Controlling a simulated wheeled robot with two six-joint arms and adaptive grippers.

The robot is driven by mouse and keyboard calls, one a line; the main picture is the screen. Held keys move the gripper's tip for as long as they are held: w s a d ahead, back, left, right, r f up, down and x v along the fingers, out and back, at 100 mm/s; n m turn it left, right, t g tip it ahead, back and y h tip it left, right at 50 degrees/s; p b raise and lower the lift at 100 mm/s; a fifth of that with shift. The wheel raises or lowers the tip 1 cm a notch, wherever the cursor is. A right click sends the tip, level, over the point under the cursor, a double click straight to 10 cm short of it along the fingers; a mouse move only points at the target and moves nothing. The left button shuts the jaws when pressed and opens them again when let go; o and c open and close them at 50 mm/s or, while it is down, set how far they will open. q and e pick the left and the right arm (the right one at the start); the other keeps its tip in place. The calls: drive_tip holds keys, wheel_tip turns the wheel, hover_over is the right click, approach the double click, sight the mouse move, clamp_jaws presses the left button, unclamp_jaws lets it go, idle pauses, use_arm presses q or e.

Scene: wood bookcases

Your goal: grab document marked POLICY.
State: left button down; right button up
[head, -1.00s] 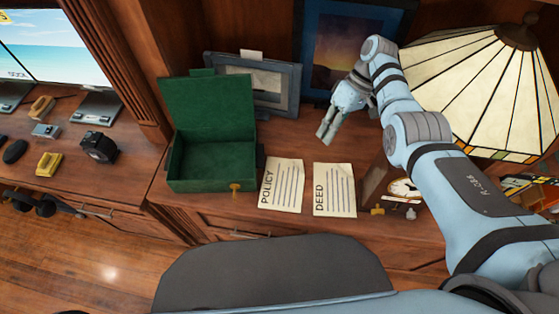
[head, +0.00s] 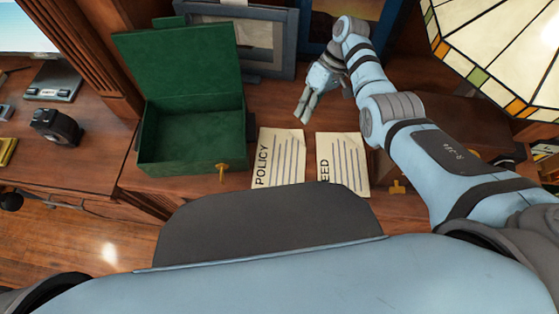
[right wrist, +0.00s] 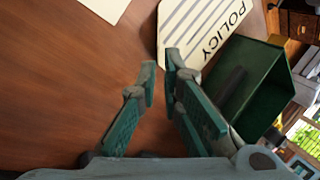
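The document marked POLICY (head: 279,157) lies flat on the wooden desk, right of the green box, its lower edge close to my body. My right gripper (head: 304,112) hangs just behind it, pointing down toward the desk, empty. In the right wrist view my right gripper (right wrist: 160,75) has a narrow gap between its fingertips, and the POLICY sheet (right wrist: 195,30) lies beyond the tips. A second sheet, marked DEED (head: 343,160), lies to the right, its lower left partly hidden by my body. My left gripper is not in view.
The green box (head: 195,140) stands open left of the POLICY sheet, with a gold key-like piece (head: 222,168) at its front; it also shows in the right wrist view (right wrist: 240,85). Picture frames (head: 243,40) stand behind. A stained-glass lamp (head: 500,50) is at right.

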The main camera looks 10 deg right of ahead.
sight(295, 130)
drive_tip(key=b+x, duration=0.1)
drive_tip(key=x, duration=0.1)
drive_tip(key=b+x, duration=0.3)
drive_tip(key=shift+w+f, duration=0.2)
drive_tip(key=shift+f, duration=0.25)
drive_tip(key=shift+a+f, duration=0.15)
drive_tip(key=shift+a, duration=0.05)
clamp_jaws()
drive_tip(key=shift+r, duration=0.25)
